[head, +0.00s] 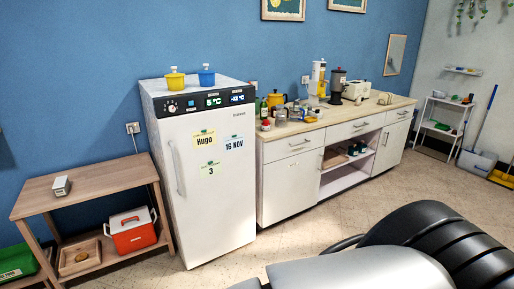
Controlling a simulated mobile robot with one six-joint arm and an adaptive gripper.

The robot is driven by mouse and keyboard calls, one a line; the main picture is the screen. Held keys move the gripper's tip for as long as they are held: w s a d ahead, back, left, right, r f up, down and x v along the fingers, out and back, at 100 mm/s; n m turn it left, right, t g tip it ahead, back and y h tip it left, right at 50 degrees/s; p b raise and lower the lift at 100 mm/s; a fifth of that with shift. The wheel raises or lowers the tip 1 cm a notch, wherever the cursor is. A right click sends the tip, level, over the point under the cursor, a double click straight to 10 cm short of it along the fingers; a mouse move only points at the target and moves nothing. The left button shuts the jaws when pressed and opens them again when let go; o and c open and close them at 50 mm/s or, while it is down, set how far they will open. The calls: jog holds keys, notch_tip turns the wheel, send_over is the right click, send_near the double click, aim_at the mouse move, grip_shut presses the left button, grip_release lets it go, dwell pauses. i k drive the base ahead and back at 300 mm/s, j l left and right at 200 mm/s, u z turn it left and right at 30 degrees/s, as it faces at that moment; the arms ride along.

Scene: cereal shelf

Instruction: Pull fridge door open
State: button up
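The white fridge (215,215) stands against the blue wall, left of the picture's middle. Its door is shut. A long vertical light-coloured handle (176,168) runs along the door's upper left edge. A dark control panel with lit displays sits above the door. Three paper notes are on the door, reading "Hugo", "3" and "16 NOV". Grey and black parts of my own arm fill the lower right, apart from the fridge. My gripper's fingers do not show, and nothing touches the handle.
A yellow pot (175,83) and a blue pot (207,78) stand on the fridge. A wooden table (92,185) is close on the left, with a red cooler (133,231) below. A cluttered counter (340,114) is on the right. Tiled floor before the fridge looks clear.

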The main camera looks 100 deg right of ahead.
aim_at(208, 155)
jog(key=z, duration=3.4)
